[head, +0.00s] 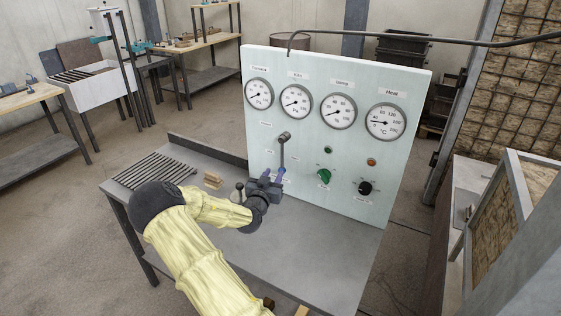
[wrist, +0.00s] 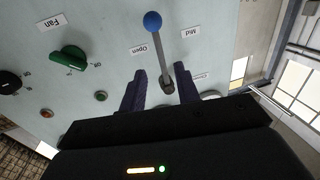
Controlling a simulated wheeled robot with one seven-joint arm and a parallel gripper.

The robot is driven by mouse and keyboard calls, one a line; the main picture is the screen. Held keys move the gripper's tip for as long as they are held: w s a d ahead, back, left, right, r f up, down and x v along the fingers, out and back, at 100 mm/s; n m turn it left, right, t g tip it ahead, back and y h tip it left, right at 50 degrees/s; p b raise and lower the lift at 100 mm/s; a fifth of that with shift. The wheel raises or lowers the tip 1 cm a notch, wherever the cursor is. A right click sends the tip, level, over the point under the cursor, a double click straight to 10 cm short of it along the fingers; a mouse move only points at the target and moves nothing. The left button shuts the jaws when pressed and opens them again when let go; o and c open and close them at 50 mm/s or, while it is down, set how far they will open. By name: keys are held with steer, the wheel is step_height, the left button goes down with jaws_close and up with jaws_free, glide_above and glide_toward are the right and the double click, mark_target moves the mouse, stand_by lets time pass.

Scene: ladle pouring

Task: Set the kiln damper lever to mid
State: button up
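The damper lever (wrist: 174,58) is a grey bar with a blue ball knob on its end. In the wrist view the knob lies between the "Open" label (wrist: 140,48) and the "Mid" label (wrist: 190,32), and a third label beyond is too small to read. My gripper (wrist: 160,70) is open, with its two dark fingers apart and the bar showing between them, nearer the right finger. Whether that finger touches the bar I cannot tell. In the head view my gripper (head: 276,180) is at the lower part of the lever (head: 282,155), partly hiding its end.
The pale panel (head: 390,195) carries several dials above, a green knob (head: 324,176) and a black knob (head: 365,187) right of the lever. The bench front right is mostly clear.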

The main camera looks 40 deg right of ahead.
mark_target(282, 156)
steer(key=p+x, duration=0.1)
steer(key=x, duration=0.7)
steer(key=shift+w+d, duration=0.1)
jaws_close()
